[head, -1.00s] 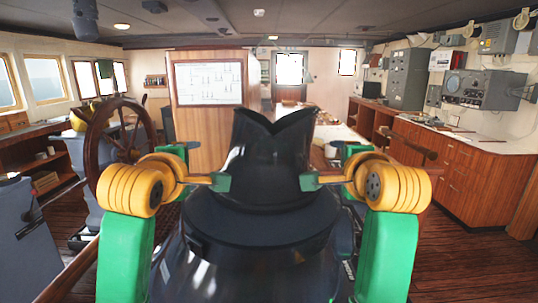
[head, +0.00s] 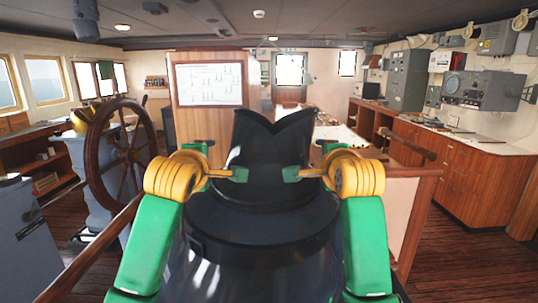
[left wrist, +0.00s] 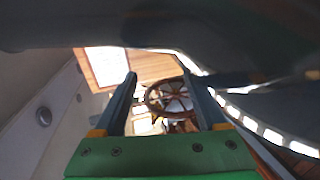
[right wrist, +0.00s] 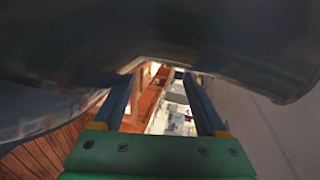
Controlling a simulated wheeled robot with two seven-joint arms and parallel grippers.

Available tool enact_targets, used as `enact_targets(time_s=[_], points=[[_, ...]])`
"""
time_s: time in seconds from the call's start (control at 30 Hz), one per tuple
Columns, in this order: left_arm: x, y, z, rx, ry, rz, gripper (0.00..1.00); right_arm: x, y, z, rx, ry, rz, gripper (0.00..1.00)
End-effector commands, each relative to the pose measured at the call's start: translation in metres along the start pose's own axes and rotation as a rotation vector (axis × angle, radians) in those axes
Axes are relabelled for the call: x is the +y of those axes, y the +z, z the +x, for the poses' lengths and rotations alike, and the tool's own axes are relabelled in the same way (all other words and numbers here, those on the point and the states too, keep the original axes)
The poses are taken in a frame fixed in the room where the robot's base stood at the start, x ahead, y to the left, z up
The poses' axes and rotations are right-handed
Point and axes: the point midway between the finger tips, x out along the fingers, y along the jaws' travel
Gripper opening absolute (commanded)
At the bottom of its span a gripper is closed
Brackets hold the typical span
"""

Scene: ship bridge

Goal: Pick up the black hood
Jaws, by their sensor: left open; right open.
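The black hood (head: 272,142), glossy with a V-notched top, stands upright on a wide dark rounded base (head: 262,222) in the middle of the head view. My left gripper (head: 238,174) is at the hood's left side and my right gripper (head: 291,174) at its right side. Both are open, and their tips overlap the hood's lower neck in the picture; I cannot tell whether they touch it. In the left wrist view a dark curved surface (left wrist: 150,25) spans the top, above the spread fingers. The right wrist view shows a similar dark surface (right wrist: 150,40).
A wooden steering wheel (head: 120,150) stands to the left. A wooden rail (head: 95,250) runs at the lower left. A wooden panel with a chart (head: 209,84) stands behind the hood. Wooden cabinets (head: 462,170) line the right, with open floor (head: 460,270) before them.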

Motion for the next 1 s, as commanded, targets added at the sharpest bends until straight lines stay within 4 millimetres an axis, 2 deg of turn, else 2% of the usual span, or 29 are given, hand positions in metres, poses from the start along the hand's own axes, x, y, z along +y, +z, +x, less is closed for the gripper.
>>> enact_targets(time_s=[0.03, 0.23, 0.53, 1.0], points=[[0.000, 0.005, -0.001, -0.015, 0.001, -0.003, 0.75, 0.000, 0.005, 0.000, -0.014, 0.001, 0.003, 0.75], [0.008, 0.007, -0.003, -0.021, 0.003, -0.004, 0.75, -0.008, 0.007, -0.003, -0.020, -0.001, 0.004, 0.75], [0.053, 0.009, -0.015, -0.023, 0.005, -0.004, 0.75, -0.052, 0.008, -0.014, -0.022, 0.000, 0.004, 0.75], [0.050, 0.009, -0.014, -0.024, 0.006, -0.004, 0.75, -0.049, 0.009, -0.013, -0.022, -0.001, 0.005, 0.75]])
